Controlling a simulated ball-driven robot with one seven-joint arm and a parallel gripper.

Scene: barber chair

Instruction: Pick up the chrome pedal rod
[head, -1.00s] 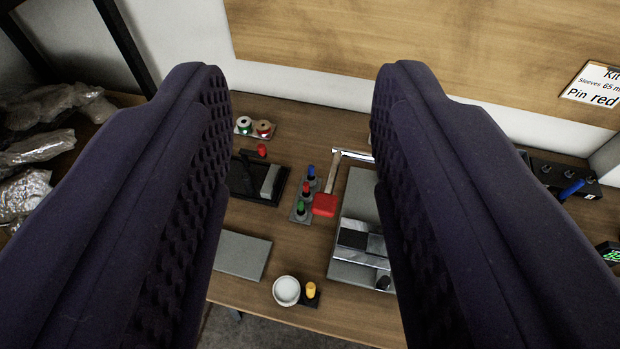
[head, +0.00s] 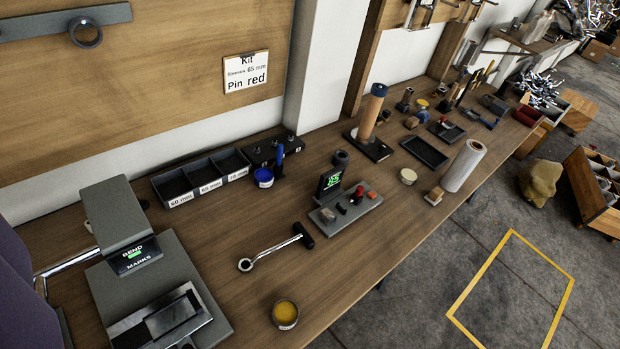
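A chrome rod (head: 274,248) lies on the wooden bench in the middle of the head view. It has a ring at its left end and a black piece at its right end. I take it for the pedal rod. A dark purple part of my gripper (head: 14,285) shows at the left edge. The rest of it is out of the picture, so its opening cannot be seen. It is well to the left of the rod and apart from it.
A grey bending machine (head: 110,285) stands left of the rod. A yellow-filled tin (head: 285,314) is in front of it. A grey fixture with a small display (head: 345,205) stands to its right. Labelled bins (head: 200,180) and a blue tin (head: 264,177) are behind. Bare bench surrounds the rod.

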